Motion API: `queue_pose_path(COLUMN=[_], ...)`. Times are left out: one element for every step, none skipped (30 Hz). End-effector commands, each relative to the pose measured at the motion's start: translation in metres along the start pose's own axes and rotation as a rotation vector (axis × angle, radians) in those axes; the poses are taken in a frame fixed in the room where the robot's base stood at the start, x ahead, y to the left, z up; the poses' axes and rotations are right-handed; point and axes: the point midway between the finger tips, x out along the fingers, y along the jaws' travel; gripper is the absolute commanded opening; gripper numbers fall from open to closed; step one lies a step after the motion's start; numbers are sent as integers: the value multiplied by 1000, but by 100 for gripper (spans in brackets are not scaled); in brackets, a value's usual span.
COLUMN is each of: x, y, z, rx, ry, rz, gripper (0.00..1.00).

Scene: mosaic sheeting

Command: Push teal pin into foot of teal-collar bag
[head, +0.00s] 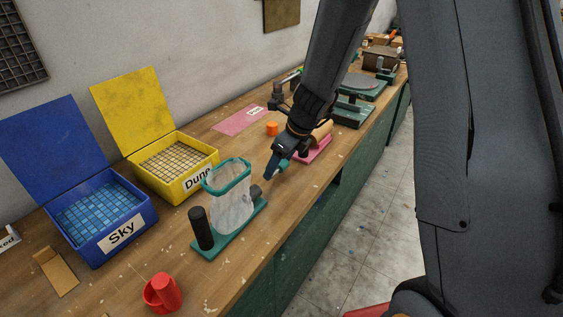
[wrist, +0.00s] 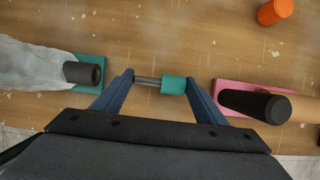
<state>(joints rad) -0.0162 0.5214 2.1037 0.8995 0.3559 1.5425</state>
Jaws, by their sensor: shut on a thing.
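The teal-collar bag is a pale translucent sack (head: 233,210) hanging from a teal collar (head: 228,178) above a teal base (head: 230,243). A dark grey foot socket (head: 256,192) sticks out low on its right side; it also shows in the wrist view (wrist: 84,72), facing the pin. My gripper (wrist: 161,82) is shut on the teal pin (wrist: 174,85), which lies crosswise between the fingers. Its grey shaft points left toward the socket, with a clear gap between them. In the head view my gripper (head: 275,168) is right of the bag, above the bench.
A black post (head: 201,228) stands on the base's left end. Yellow Dune box (head: 184,184) and blue Sky box (head: 110,240) stand behind and left. A red holder (head: 163,293) is in front. A pink stand (wrist: 250,86) and orange cylinder (wrist: 276,11) lie right of my gripper.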

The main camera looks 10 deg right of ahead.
Motion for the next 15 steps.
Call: queue_pose_path(x=[0,0,0,0,0,0,0,0,0,0,0,0,0,0,0], y=[4,7,10,13,16,19,22,25,28,31,34,37,40,43,46], z=[0,0,-1,-1,-1,-1,-1,-1,-1,0,0,0,-1,-1,-1], rx=[-2,-1,-1,0,0,-1,-1,-1,-1,0,0,-1,-1,-1,0], ry=[0,0,0,0,0,0,0,0,0,0,0,0,1,1,0], rz=[0,-1,-1,-1,-1,-1,-1,-1,-1,-1,-1,-1,-1,-1,-1], gripper=[43,43,43,43,43,43,43,43,43,43,43,43,43,43,43])
